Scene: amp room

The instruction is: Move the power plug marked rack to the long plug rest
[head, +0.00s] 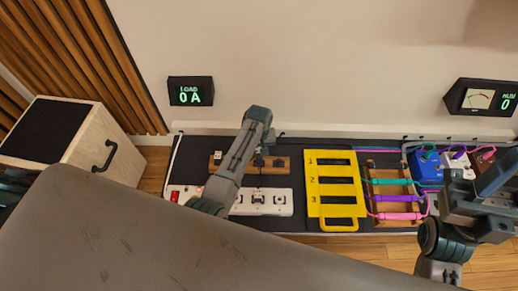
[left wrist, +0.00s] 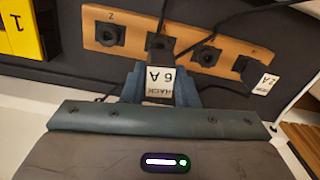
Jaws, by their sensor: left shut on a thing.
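The plug marked RACK, 6 A (left wrist: 160,80), has a white label and a dark body. My left gripper (left wrist: 159,90) is shut on it, with a blue-grey finger on each side. In the head view my left gripper (head: 262,150) hangs over the long wooden plug rest (head: 285,166). The rest also shows in the left wrist view (left wrist: 135,43), with dark sockets along it.
Another labelled plug (left wrist: 262,82) stands at one end of the rest. A white power strip (head: 265,202) lies in front, partly behind my left arm. Cables cross the mat.

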